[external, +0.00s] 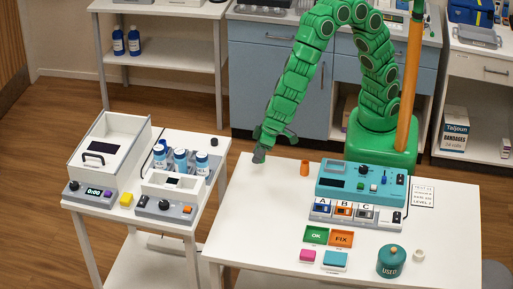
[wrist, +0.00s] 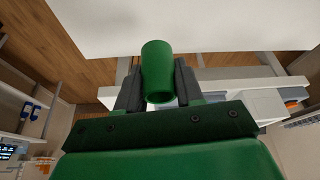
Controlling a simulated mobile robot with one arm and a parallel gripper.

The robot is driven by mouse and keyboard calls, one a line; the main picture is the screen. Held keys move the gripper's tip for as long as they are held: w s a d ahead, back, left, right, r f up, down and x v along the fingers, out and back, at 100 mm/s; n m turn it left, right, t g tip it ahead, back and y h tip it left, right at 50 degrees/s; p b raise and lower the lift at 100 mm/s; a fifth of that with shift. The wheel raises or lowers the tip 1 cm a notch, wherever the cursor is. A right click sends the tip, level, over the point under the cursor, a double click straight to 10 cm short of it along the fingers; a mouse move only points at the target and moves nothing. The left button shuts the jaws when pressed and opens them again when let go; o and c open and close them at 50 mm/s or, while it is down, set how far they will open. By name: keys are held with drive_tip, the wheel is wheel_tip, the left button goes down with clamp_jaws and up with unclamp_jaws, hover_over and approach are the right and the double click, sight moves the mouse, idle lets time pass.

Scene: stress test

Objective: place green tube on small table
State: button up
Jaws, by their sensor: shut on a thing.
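The green tube (wrist: 157,68) is held between the two dark fingers of my gripper in the wrist view, with its open end facing the camera. My gripper (external: 262,154) is shut on it. In the external view my gripper points down over the left end of the large white table (external: 250,235), near the gap beside the smaller white table (external: 129,206) at left. The tube cannot be made out clearly there.
White-capped bottles (external: 180,160) stand in a device on the smaller table. The large table holds an orange cup (external: 305,168), a teal device (external: 361,182), OK and FIX tiles (external: 328,237), pink and teal blocks, and a teal USED jar (external: 390,262). Its left part is clear.

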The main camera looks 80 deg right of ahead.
drive_tip(key=w+d, duration=0.6)
drive_tip(key=d, duration=0.6)
drive_tip(key=w+d+f+m, duration=0.1)
drive_tip(key=w+d, duration=0.6)
drive_tip(key=d, duration=0.6)
drive_tip(key=w+d+f+m, duration=0.1)
drive_tip(key=w+d, duration=0.6)
drive_tip(key=d, duration=0.6)
drive_tip(key=shift+w+h, duration=0.2)
drive_tip(key=shift+h, duration=0.1)
